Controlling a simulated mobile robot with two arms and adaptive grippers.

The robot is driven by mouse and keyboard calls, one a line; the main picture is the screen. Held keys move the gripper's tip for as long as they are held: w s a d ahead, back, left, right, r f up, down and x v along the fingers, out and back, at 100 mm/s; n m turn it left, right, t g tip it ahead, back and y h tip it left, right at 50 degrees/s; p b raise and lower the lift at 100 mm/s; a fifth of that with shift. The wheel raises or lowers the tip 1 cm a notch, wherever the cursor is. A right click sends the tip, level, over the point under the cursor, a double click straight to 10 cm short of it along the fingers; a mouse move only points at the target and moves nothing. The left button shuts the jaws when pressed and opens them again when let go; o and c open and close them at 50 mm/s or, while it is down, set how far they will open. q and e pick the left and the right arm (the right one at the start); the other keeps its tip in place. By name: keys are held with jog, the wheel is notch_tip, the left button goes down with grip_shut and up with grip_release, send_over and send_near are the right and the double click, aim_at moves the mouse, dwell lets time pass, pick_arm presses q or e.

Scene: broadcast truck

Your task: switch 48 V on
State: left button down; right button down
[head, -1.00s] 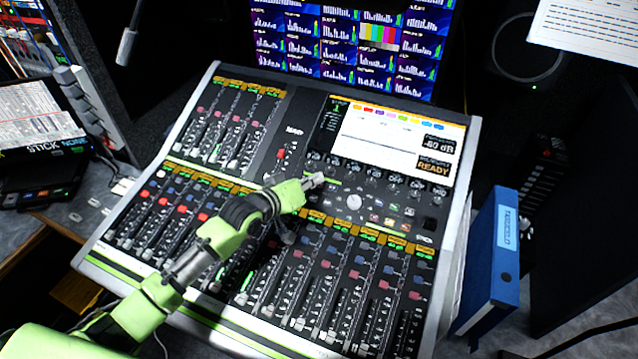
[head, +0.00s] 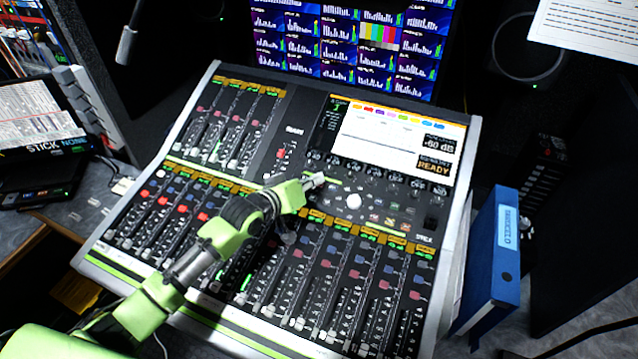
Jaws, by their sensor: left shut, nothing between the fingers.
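A large audio mixing console (head: 447,285) with a pale frame fills the middle of the head view. Its upper right holds a screen (head: 390,145) with "-60 dB" and "READY" labels, and a row of knobs below it. Small red and white buttons (head: 281,154) sit left of the screen. I cannot read a "48 V" label anywhere. My left gripper (head: 316,181) is shut and empty, over the console just below the screen's lower left corner. I cannot tell whether its tip touches the panel. My left arm hides part of the middle fader strips. My right gripper is not in view.
A monitor (head: 350,40) with level meters stands behind the console. A blue binder (head: 492,262) stands against the console's right side. A gooseneck microphone (head: 127,42) hangs at the upper left.

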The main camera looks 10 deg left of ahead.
pick_arm(q)
jog(key=shift+w+f+b, duration=0.2)
jog(key=shift+f+b, duration=0.1)
jog(key=shift+f, duration=0.2)
dwell(0.7)
jog(key=shift+r, duration=0.1)
jog(key=shift+s+r+p, duration=0.3)
jog(key=shift+r+p, duration=0.4)
jog(key=shift+p, duration=0.4)
jog(key=r+p, duration=0.1)
jog(key=p, duration=0.1)
jog(key=s+r+p, duration=0.1)
jog(key=r+p, duration=0.1)
jog(key=s+r+p, duration=0.1)
jog(key=p, duration=0.1)
jog(key=shift+a+r, duration=0.2)
jog(key=shift+r, duration=0.15)
jog(key=shift+f, duration=0.1)
dwell(0.4)
